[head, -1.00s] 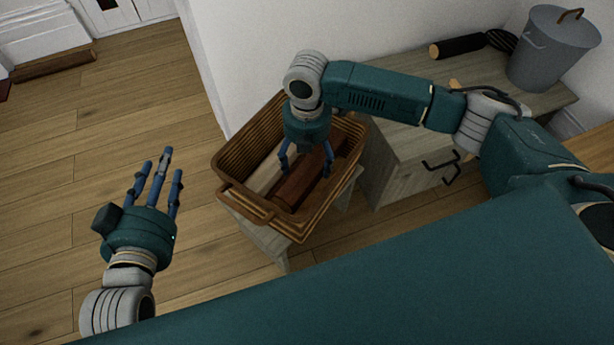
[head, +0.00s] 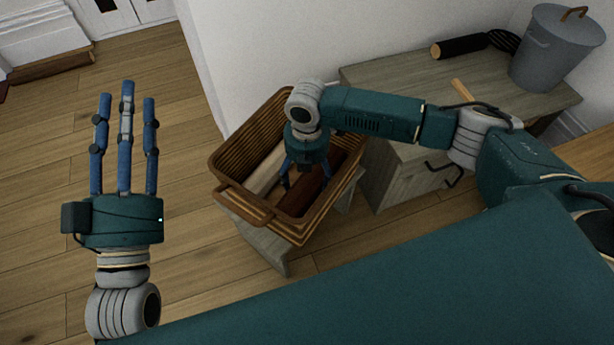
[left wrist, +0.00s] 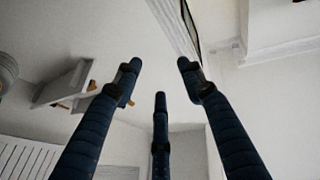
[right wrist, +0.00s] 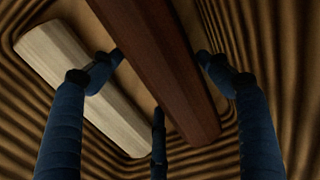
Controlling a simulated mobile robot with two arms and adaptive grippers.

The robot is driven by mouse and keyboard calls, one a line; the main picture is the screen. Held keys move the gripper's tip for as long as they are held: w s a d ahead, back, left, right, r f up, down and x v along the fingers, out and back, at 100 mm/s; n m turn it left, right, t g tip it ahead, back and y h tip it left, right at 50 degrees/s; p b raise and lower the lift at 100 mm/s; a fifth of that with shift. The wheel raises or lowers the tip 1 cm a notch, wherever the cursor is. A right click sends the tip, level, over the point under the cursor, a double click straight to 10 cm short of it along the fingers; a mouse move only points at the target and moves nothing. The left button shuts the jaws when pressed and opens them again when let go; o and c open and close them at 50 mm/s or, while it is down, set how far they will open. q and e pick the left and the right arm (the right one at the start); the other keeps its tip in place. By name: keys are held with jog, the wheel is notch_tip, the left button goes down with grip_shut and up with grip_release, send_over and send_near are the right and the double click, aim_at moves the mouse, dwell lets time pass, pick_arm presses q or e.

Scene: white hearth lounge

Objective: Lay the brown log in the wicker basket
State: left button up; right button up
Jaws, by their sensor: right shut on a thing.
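The wicker basket (head: 236,196) sits on a low grey wooden stand. My right gripper (head: 303,182) reaches down into it, shut on the brown log (head: 312,190). In the right wrist view, its fingers lie on both sides of the brown log (right wrist: 168,68), which is dark reddish and inside the basket walls. Whether the log touches the basket floor cannot be told. A pale log (head: 264,170) lies beside it, to the left. My left gripper (head: 123,105) is open and empty over the floor left of the basket, fingers spread.
A white wall (head: 270,45) stands behind the basket. The floor at left is clear.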

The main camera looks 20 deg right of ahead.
dwell(0.4)
jog(key=o, duration=1.7)
jog(key=shift+f, duration=0.15)
